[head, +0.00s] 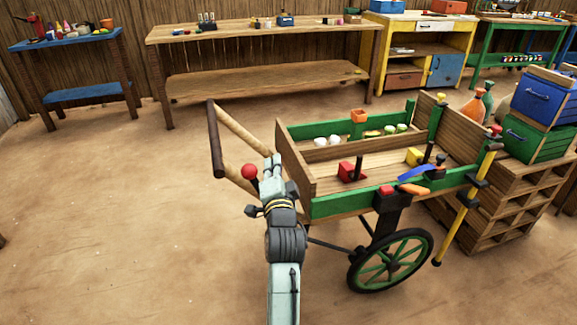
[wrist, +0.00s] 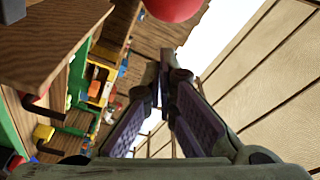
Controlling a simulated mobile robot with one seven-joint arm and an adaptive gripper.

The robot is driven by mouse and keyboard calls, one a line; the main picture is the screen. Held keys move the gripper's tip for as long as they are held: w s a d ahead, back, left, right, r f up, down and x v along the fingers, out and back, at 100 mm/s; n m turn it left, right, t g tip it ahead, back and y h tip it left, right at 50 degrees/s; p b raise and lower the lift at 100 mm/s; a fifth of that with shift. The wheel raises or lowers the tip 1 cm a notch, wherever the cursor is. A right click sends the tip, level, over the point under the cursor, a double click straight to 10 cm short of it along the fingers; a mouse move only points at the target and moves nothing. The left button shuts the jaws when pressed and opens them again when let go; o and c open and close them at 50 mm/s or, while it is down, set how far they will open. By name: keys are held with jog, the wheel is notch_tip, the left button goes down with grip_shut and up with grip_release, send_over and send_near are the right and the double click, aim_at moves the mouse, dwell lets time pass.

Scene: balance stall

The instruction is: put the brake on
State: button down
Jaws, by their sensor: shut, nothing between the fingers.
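A red ball knob (head: 249,171) on a short dark stem stands by the handle end of the green-and-wood cart (head: 330,207); I take it for the brake lever's knob. In the wrist view the red knob (wrist: 172,8) is cut by the top edge, just beyond my fingertips. My gripper (wrist: 166,78) is shut and empty. A small gap seems to show between its tips and the knob, but I cannot tell whether they touch.
The cart's handle (head: 215,140) reaches up to the left, close to my arm. The cart bed holds a red block, a yellow block and white cups. Stacked crates (head: 535,140) stand at the right. A long wooden bench (head: 250,33) is at the back. The left floor is clear.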

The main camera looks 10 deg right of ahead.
jog(key=shift+a+f+n, duration=0.1)
jog(key=shift+a+n, duration=0.8)
jog(key=shift+a, duration=0.4)
